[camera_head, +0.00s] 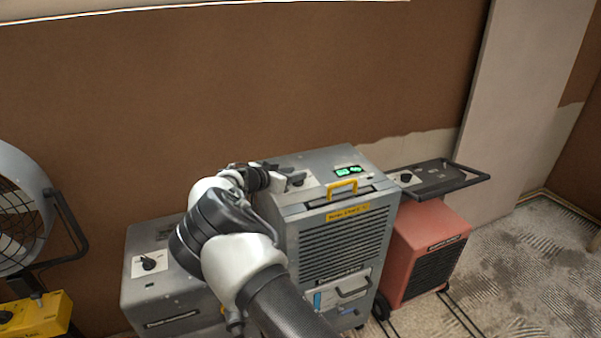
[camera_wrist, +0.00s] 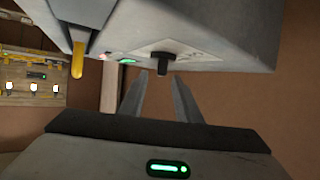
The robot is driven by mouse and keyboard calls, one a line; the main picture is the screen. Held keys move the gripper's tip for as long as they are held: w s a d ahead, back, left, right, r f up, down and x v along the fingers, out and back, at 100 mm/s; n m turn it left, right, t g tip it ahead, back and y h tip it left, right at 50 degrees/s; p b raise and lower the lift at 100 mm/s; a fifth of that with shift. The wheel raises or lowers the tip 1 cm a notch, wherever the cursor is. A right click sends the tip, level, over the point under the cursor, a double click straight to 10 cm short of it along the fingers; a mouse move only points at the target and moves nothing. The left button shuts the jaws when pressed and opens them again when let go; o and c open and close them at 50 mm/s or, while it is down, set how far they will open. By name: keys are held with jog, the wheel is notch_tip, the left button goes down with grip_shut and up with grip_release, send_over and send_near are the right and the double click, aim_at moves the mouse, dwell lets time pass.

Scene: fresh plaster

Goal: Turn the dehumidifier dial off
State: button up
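The dehumidifier (camera_head: 340,235) is a tall grey box with a louvred front, a yellow label and a yellow handle (camera_head: 342,187). Its top has small green displays (camera_head: 349,170). In the wrist view a black dial (camera_wrist: 162,64) sits on a pale plate on the grey housing (camera_wrist: 225,35). My gripper (camera_wrist: 158,85) is open, with its two grey fingers pointing at the dial. The dial shows between and just beyond the fingertips, and I see no grip on it. In the head view my arm and gripper cover the left of the top, so the dial's setting is unclear.
A lower grey unit with its own black dial (camera_head: 148,262) stands at left, near a large fan (camera_head: 22,215) and a yellow box (camera_head: 35,315). A red unit (camera_head: 425,245) with another dial (camera_head: 405,178) stands at right. A brown wall (camera_head: 250,80) is close behind.

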jog(key=shift+x, duration=2.05)
grip_shut()
jog(key=shift+f, duration=0.1)
